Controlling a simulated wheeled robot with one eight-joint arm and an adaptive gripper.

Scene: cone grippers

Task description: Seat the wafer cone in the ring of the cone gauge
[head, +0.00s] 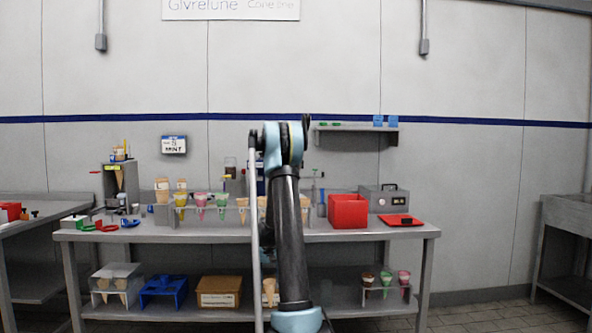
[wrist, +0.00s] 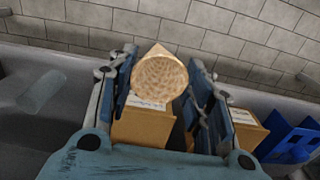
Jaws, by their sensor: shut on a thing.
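In the wrist view, my gripper (wrist: 164,62) is shut on the wafer cone (wrist: 160,82), a tan waffle-patterned cone between its two blue-grey fingers. The cone's round end faces the camera and its tip points away. In the head view my arm hides the gripper and the held cone. A grey upright stand (head: 130,184) with a cone shape on its front is at the left of the bench; it may be the cone gauge, but I cannot make out a ring.
The bench (head: 370,232) holds a rack of coloured cones (head: 200,213), a red bin (head: 347,211) and a grey box (head: 387,199). On the lower shelf are a cardboard box (head: 219,291) and a blue rack (head: 163,290). Red, green and blue small parts lie near the stand.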

